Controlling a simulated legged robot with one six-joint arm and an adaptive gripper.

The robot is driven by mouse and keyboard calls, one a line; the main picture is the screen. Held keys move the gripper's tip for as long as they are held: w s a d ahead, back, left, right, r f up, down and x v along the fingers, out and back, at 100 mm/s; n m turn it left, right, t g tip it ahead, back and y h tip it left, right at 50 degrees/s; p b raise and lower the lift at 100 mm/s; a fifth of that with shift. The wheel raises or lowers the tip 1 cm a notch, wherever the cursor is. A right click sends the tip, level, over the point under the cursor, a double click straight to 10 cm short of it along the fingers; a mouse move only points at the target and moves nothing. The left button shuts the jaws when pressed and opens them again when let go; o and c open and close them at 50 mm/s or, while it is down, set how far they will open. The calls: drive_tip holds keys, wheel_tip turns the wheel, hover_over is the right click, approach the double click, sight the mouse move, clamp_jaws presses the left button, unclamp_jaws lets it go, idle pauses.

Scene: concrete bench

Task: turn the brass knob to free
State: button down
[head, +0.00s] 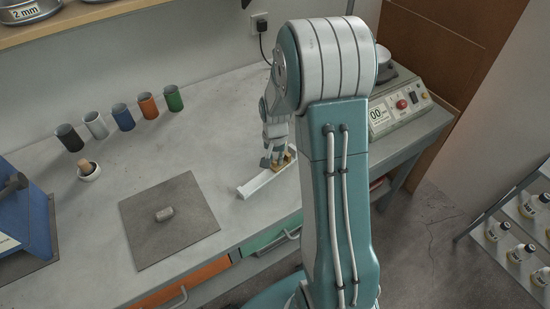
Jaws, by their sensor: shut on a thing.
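A small brass-coloured knob (289,155) shows at the right end of a white bar-shaped fixture (256,185) lying on the concrete bench. My gripper (276,160) reaches down over that end, with its fingers shut on the knob. The fingers and my arm hide most of the knob, so its angle and any markings cannot be read. The fixture's left part is bare and lies slantwise near the bench's front edge.
A machine with a red button (402,104) stands right, behind my arm. The bench between is clear.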

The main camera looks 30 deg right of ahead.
idle(0.4)
drive_tip(key=c, duration=0.6)
unclamp_jaws()
drive_tip(key=shift+o, duration=0.2)
wheel_tip(320, 180, up, 12)
